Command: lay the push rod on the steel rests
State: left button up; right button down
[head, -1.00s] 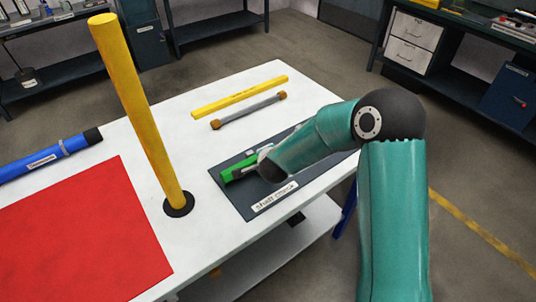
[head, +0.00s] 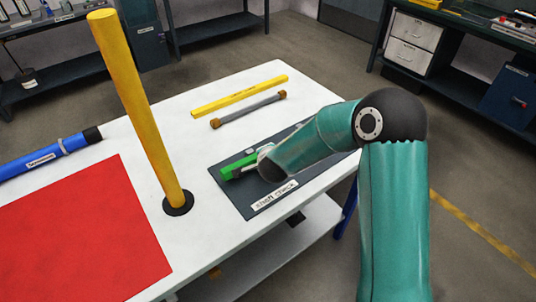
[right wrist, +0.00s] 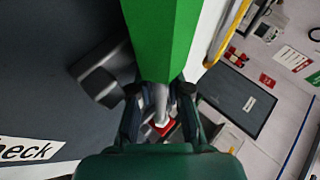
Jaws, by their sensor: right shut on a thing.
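A green square-sided bar (head: 240,165), which seems to be the push rod, is at the left part of the dark mat labelled "shaft check" (head: 268,204). My right gripper (head: 264,162) is shut on it. In the right wrist view the bar (right wrist: 160,40) runs away from between the fingers (right wrist: 160,100). A grey block (right wrist: 100,75), perhaps a steel rest, stands beside it on the mat. In the head view a small grey piece (head: 251,152) shows just behind the bar. My arm hides much of the mat. My left gripper is not in view.
A tall yellow post (head: 140,110) stands left of the mat. Behind the mat lie a grey rod with brown ends (head: 248,110) and a yellow bar (head: 240,96). A red mat (head: 80,235) and a blue tube (head: 45,157) are at the left.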

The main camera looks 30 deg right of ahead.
jog(key=shift+s+a+f, duration=0.15)
jog(key=shift+s+f, duration=0.2)
jog(key=shift+f, duration=0.45)
jog(key=c, duration=1)
grip_release()
jog(key=shift+c, duration=0.2)
jog(key=shift+s+a+r, duration=0.1)
jog(key=shift+a+r, duration=0.05)
jog(key=shift+r, duration=0.1)
jog(key=v, duration=0.7)
jog(key=shift+r, duration=0.55)
jog(key=shift+d, duration=0.2)
